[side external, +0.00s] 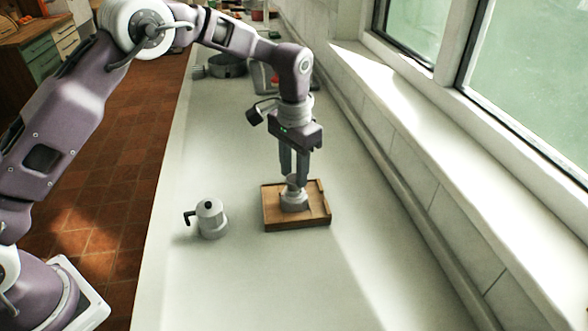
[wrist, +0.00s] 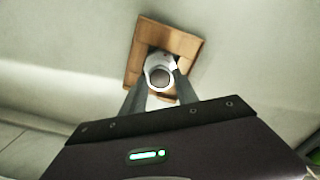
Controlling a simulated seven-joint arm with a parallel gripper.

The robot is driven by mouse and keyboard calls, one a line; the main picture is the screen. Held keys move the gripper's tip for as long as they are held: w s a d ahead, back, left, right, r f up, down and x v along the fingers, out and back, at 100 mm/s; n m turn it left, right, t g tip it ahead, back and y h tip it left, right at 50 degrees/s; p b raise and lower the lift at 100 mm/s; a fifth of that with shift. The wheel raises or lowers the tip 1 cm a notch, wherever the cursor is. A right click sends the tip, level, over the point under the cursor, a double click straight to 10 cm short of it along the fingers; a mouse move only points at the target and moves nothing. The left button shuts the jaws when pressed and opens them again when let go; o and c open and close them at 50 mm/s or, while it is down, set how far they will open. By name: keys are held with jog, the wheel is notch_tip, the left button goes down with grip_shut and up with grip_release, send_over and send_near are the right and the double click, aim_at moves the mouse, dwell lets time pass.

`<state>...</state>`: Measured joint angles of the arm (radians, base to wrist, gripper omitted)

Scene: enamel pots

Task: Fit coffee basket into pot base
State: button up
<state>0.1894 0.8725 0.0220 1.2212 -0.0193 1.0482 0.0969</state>
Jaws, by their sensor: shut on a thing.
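The pot base (side external: 294,204) is a pale grey metal piece standing on a wooden tray (side external: 268,225). My gripper (side external: 293,182) points straight down over it, shut on the small grey coffee basket (side external: 292,180). The basket is at the top of the base; I cannot tell whether it is seated inside or just above it. In the wrist view the basket's round, dark-centred top (wrist: 160,77) shows between the fingertips, with the wooden tray (wrist: 184,42) around it. The fingers hide part of the basket.
A grey moka pot top (side external: 211,218) with a black handle stands on the white counter left of the tray. Pans and containers (side external: 227,66) are at the far end. The window sill runs along the right. The counter in front is clear.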

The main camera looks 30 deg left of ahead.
jog(key=shift+f, duration=1.3)
dwell(0.4)
jog(key=o, duration=1.3)
jog(key=shift+c, duration=0.2)
